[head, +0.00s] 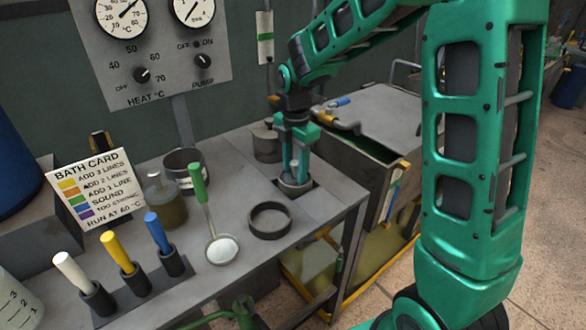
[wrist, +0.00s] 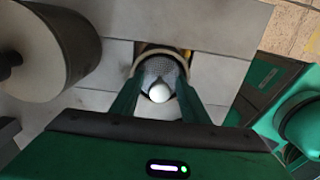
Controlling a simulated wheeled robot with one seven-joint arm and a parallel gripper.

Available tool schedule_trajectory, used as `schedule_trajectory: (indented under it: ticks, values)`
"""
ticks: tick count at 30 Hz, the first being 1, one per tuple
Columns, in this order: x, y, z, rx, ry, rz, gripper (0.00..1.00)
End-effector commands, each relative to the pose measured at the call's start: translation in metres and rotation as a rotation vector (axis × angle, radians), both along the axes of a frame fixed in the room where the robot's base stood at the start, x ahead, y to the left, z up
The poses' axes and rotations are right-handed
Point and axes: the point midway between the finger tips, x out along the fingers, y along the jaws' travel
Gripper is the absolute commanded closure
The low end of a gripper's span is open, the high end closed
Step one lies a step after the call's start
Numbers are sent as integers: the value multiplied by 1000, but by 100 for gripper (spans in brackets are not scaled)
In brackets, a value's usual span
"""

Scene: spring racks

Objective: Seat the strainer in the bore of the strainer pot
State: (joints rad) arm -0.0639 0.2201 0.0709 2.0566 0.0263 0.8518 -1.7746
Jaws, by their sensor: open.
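The strainer (wrist: 165,70) shows in the wrist view as a grey mesh disc with a pale round knob (wrist: 159,92). It lies within the round rim of the strainer pot (wrist: 150,51); how deep it sits in the bore I cannot tell. In the head view the strainer pot (head: 295,188) is a short grey cylinder near the bench's right edge, and my gripper hides most of the strainer. My gripper (head: 296,176) points down over the pot. In the wrist view my gripper (wrist: 158,88) is open, with one finger on each side of the knob and gaps between.
A dark ring (head: 270,221) lies on the bench just left in front of the pot. A lidded grey can (head: 266,143) stands behind it. A metal tank (head: 380,118) stands right.

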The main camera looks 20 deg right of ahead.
Motion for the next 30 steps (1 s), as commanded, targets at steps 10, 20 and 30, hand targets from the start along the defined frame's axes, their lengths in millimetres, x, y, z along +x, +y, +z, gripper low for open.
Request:
schedule_trajectory:
  ticks: [10, 20, 30]
  values:
    - [1, 0, 40, 0, -6, 0, 59]
    - [1, 0, 101, 0, -4, 0, 59]
    - [0, -1, 122, 0, 0, -1, 59]
